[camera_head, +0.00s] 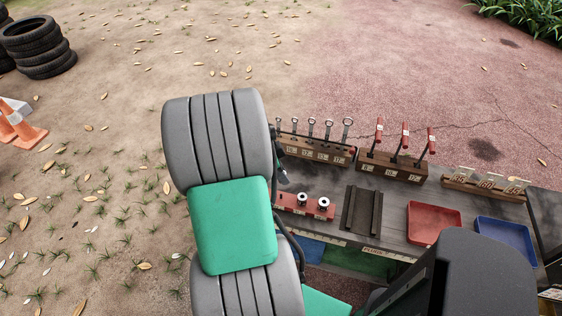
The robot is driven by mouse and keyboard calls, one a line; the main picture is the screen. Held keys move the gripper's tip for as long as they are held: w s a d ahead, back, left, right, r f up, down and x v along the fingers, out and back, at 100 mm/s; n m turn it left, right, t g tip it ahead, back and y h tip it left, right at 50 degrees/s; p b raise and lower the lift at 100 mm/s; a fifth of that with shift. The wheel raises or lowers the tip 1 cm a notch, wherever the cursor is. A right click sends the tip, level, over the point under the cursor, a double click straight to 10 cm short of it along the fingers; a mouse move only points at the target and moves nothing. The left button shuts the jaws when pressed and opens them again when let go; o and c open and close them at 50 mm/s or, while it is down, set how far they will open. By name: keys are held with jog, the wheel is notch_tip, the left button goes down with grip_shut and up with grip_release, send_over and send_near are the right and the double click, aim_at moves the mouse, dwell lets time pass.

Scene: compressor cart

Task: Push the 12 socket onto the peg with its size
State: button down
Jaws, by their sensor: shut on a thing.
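A red rail (312,212) with pale labels lies on the left part of the cart top. Two silver ring-shaped sockets (323,202) stand upright on it; the other socket (302,198) is to the left. Their sizes are too small to read. The left end of the rail is near my arm, which covers the area to its left. My gripper is hidden behind my grey and green arm links. A small dark piece shows at the arm's right edge above the rail, but I cannot tell what it is. The 12 socket cannot be made out.
Behind the rail stand wooden racks with wrenches (318,151) and red-handled tools (392,167). A dark grooved block (362,210) is right of the rail. A red tray (433,222) and a blue tray (505,234) lie further right. Orange cones (22,128) stand far left.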

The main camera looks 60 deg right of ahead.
jog(key=shift+w+f, duration=0.1)
jog(key=shift+f, duration=0.05)
jog(key=b, duration=0.5)
send_over(285, 197)
jog(key=w+a, duration=0.1)
notch_tip(285, 197, down, 6)
jog(key=shift+w+r, duration=0.15)
jog(key=shift+b, duration=0.7)
dwell(1.2)
jog(key=shift+f+b, duration=0.3)
jog(key=shift+f, duration=0.15)
jog(key=shift+f+b, duration=1.1)
jog(key=shift+f, duration=0.15)
jog(key=c, duration=1.2)
grip_release()
jog(key=shift+o, duration=0.2)
jog(key=shift+r, duration=0.1)
jog(key=v, duration=0.7)
jog(key=shift+r+p, duration=0.3)
jog(key=shift+r, duration=0.05)
